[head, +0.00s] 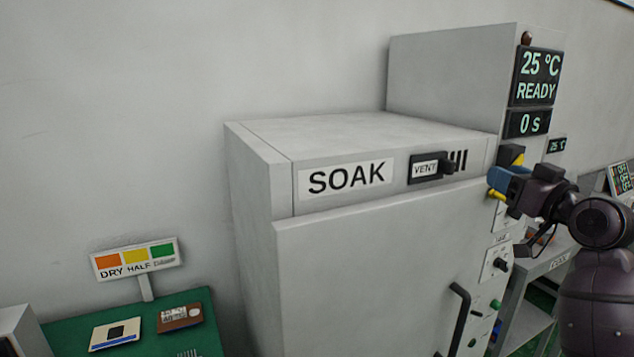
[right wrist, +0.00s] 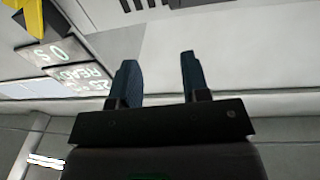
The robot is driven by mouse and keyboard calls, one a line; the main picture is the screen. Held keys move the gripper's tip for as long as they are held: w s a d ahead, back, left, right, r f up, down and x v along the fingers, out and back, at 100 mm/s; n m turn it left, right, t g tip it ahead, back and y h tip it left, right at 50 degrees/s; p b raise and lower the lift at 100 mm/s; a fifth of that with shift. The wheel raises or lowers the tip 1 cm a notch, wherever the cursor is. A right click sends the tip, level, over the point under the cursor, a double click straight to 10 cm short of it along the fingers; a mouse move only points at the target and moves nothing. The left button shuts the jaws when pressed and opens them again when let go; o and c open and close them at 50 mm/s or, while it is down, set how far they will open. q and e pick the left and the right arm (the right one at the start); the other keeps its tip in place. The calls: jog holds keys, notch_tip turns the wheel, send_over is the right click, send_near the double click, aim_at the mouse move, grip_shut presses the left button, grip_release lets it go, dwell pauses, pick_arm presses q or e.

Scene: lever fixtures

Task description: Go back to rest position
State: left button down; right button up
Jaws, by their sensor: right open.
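My right gripper (head: 497,184) is at the right in the head view, in front of the right edge of the grey SOAK cabinet (head: 262,180). In the right wrist view its two blue fingers (right wrist: 156,80) stand apart with nothing between them. A yellow part (head: 496,194) shows beside the fingertips in the head view; I cannot tell whether they touch it. My left gripper is in neither view.
The cabinet has a VENT slider (head: 427,168) and a black door handle (head: 458,315). A display (head: 538,76) reads 25 °C READY. A green mat (head: 195,343) with cards and a DRY/HALF sign (head: 135,260) is at lower left. A shelf (head: 528,328) stands at right.

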jog(key=s+a+f+m+h, duration=0.1)
jog(key=s+a+f+h, duration=0.15)
jog(key=f, duration=0.95)
jog(key=s+a+f+h, duration=0.2)
jog(key=f+h, duration=0.1)
jog(key=f, duration=1)
jog(key=s+a+f+g, duration=0.2)
jog(key=s+f+g, duration=0.1)
jog(key=s+f, duration=0.9)
jog(key=s+a+f+g, duration=0.3)
jog(key=s+f, duration=0.9)
jog(key=shift+s+f+m, duration=0.25)
jog(key=shift+f+m, duration=0.05)
jog(key=shift+m, duration=0.1)
